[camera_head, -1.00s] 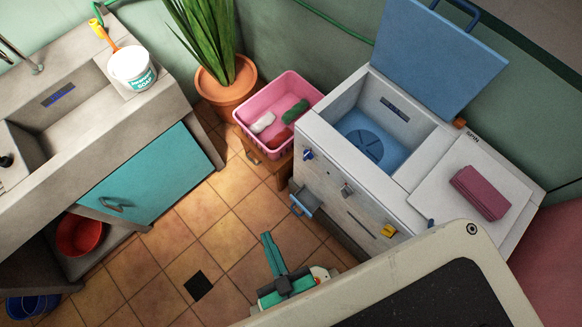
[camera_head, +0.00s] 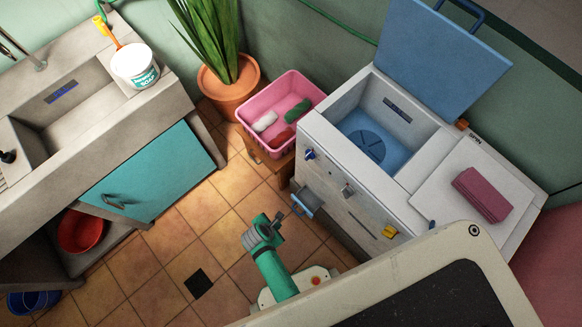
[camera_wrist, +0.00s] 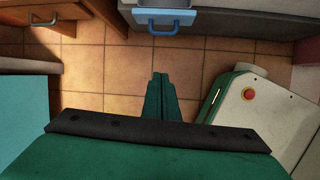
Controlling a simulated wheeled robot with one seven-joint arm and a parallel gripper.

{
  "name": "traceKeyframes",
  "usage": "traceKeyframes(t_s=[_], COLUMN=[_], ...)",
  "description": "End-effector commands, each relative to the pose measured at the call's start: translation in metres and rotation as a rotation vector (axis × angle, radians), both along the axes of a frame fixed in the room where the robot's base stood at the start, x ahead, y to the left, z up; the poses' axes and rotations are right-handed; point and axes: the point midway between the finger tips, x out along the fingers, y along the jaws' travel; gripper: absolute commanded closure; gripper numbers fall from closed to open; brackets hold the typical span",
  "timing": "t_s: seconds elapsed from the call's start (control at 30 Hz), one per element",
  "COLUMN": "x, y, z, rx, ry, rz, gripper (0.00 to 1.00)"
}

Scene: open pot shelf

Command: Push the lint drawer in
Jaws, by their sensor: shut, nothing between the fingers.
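The lint drawer (camera_head: 311,203) sticks out low from the front of the white twin-tub washer (camera_head: 345,205), with a blue handle on its face. In the wrist view the blue drawer front (camera_wrist: 160,15) is at the top middle, with its handle bar hanging toward me. My gripper (camera_head: 279,217) is shut and empty, a little to the left of the drawer handle in the head view. In the wrist view my closed green fingers (camera_wrist: 160,80) point at the drawer, with floor showing between them and the handle. I see no contact.
A wooden stool (camera_head: 276,170) bearing a pink basin (camera_head: 264,147) stands left of the drawer. Its handled front (camera_wrist: 75,20) shows in the wrist view. The teal sink cabinet (camera_head: 150,175) is at left. Tiled floor (camera_head: 185,235) lies clear between. The washer's blue lid (camera_head: 440,55) is raised.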

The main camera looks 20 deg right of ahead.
Motion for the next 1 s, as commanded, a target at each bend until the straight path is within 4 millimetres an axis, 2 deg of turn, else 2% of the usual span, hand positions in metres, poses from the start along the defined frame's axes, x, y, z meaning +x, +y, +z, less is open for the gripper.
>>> traceKeyframes(t_s=[0.07,0.33,0.9,1.0], x=[0.006,0.009,0.021,0.027], y=[-0.002,-0.010,-0.041,-0.056], z=[-0.002,-0.015,-0.098,-0.097], rx=[-0.030,-0.061,-0.058,-0.058], ry=[0.048,0.101,0.097,0.093], rz=[0.040,0.078,0.075,0.072], gripper=[1.00,1.00,1.00,1.00])
